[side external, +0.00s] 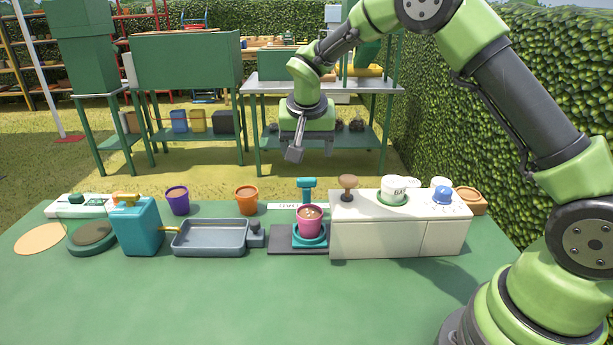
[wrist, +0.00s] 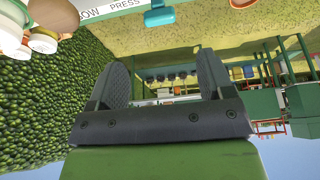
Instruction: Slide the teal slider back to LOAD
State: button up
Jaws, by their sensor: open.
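A teal slider (side external: 310,242) with a round teal holder sits on a dark base plate (side external: 285,247) near the middle of the table. A pink pot (side external: 310,224) filled with brown soil stands in the holder. A white label strip (side external: 283,206) lies behind it, partly hidden by the pot. The wrist view shows the words SOW and PRESS on the strip (wrist: 105,10); LOAD cannot be read. A teal T-shaped handle (side external: 306,185) stands behind the pot. My gripper (side external: 294,153) is high above and behind the slider, touching nothing. Its fingers are spread and empty in the wrist view (wrist: 164,80).
A white cabinet (side external: 375,238) stands close to the slider's right, with a brown knob (side external: 348,182) and white tub (side external: 393,186) on top. A grey tray (side external: 210,240) and teal can (side external: 138,228) stand left. Purple (side external: 177,197) and orange (side external: 246,196) pots stand behind. The table front is clear.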

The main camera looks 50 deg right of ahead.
aim_at(306, 178)
jog(key=x, duration=0.9)
jog(key=shift+w+d+f, duration=0.1)
jog(key=shift+d+f, duration=0.05)
jog(key=shift+f, duration=0.25)
jog(key=c, duration=1.3)
jog(key=shift+w+a, duration=1.5)
jog(key=o, duration=1.3)
jog(key=v, duration=1)
